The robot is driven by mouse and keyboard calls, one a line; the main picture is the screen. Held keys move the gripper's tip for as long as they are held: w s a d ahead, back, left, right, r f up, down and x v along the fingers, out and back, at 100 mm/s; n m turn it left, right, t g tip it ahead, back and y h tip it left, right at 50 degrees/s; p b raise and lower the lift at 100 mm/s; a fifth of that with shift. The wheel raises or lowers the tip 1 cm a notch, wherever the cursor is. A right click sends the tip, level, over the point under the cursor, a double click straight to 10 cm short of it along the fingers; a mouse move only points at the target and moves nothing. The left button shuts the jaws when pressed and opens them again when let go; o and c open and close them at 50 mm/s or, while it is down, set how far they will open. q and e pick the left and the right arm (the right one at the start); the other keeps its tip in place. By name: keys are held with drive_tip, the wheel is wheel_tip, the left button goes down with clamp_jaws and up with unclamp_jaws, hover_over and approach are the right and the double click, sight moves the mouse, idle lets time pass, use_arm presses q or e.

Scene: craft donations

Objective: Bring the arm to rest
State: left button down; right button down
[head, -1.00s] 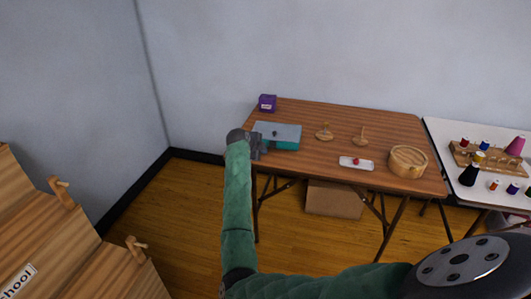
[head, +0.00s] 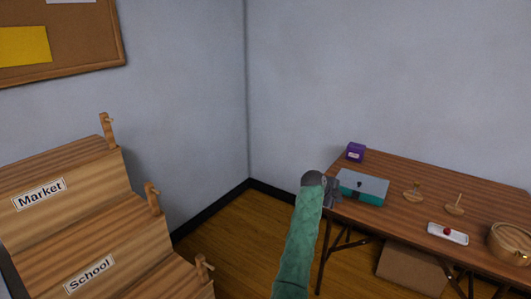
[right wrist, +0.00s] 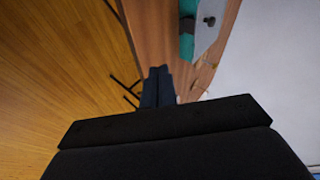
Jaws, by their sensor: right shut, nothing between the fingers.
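My right arm, in a green sleeve, rises from the bottom of the head view. My right gripper (head: 332,193) is at its end, by the left edge of the wooden table (head: 420,222), just left of the grey-lidded teal box (head: 366,196). The right wrist view shows its dark fingers (right wrist: 157,86) together and empty. In that view the teal box (right wrist: 187,42) lies beyond them, apart from the fingers. My left gripper is in neither view.
A cardboard box (head: 410,268) sits underneath. Stepped wooden shelves labelled Market and School (head: 80,220) stand left. Floor between is clear.

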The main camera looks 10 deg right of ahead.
drive_tip(key=a+r+n+t+y, duration=0.4)
drive_tip(key=a+r+n, duration=0.4)
drive_tip(key=r+n, duration=0.6)
drive_tip(key=s+a+f+n+t+y, duration=0.2)
drive_tip(key=s+a+n+y, duration=0.1)
drive_tip(key=s+a+n, duration=0.7)
drive_tip(key=s+a+f+n+g+y, duration=0.1)
drive_tip(key=s+a+f+n+y, duration=0.15)
drive_tip(key=s+a+f, duration=0.7)
drive_tip(key=s+a+f+n+g+y, duration=0.1)
drive_tip(key=s+a+f+n+y, duration=0.15)
drive_tip(key=s+a+f, duration=0.65)
drive_tip(key=s+f+g, duration=0.2)
drive_tip(key=s+f, duration=0.3)
drive_tip(key=s, duration=0.8)
drive_tip(key=s+d+f+n+g+h, duration=0.1)
drive_tip(key=s+f+g, duration=0.2)
drive_tip(key=s, duration=1)
wheel_tip(320, 180, down, 3)
drive_tip(key=shift+f, duration=0.1)
